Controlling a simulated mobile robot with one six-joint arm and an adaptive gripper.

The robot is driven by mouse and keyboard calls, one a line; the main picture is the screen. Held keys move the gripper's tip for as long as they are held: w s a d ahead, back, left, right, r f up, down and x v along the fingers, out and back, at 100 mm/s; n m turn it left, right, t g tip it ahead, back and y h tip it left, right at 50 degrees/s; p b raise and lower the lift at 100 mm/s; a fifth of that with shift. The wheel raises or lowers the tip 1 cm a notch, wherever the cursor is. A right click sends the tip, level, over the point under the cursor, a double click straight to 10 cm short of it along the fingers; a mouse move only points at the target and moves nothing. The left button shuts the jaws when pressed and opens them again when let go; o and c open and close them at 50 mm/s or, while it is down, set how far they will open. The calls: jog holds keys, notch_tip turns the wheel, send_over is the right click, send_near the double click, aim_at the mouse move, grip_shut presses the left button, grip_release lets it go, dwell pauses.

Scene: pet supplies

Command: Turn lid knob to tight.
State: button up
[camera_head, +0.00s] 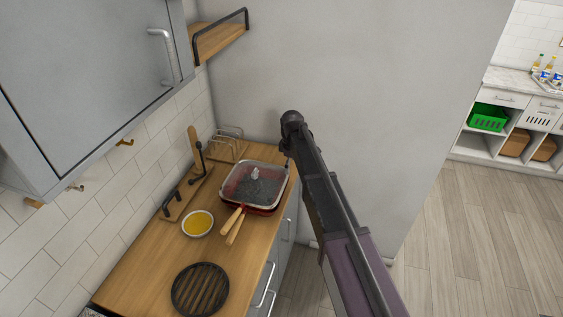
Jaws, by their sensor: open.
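A red square pan (224,201) stands on the wooden counter, with two light wooden handles (235,224) pointing to the front left. A lid with a pale rim (236,166) and a dark speckled middle appears to cover it. A small pale knob (255,173) stands up near the middle of the lid; its turn position is too small to read. My dark arm reaches up from the lower right, and its bend is just right of and above the pan in the picture. My gripper's fingers cannot be made out; the arm hides that area.
The wooden counter (139,279) also holds a bowl of yellow contents (198,223), a round black grill plate (200,289), a wire rack (231,140) and a wooden stand with dark holders (186,192). A grey cabinet (85,80) overhangs at left. A wall stands behind the pan.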

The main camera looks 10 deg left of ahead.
jog(key=s+d+f+b, duration=0.1)
jog(key=s+d+f, duration=0.1)
jog(key=d, duration=0.4)
jog(key=s+d+f+m+b, duration=0.1)
jog(key=s+d+b, duration=0.1)
jog(key=s+d, duration=0.2)
jog(key=shift+d+f, duration=0.35)
jog(key=shift+d, duration=0.65)
jog(key=s+d+f+m+b, duration=0.4)
jog(key=s+d+m, duration=0.3)
jog(key=s+d, duration=0.2)
jog(key=s+d+f+m+b, duration=0.4)
jog(key=s+d+m, duration=0.4)
jog(key=s+d, duration=0.1)
jog(key=shift+s+d, duration=0.2)
jog(key=shift+d, duration=0.15)
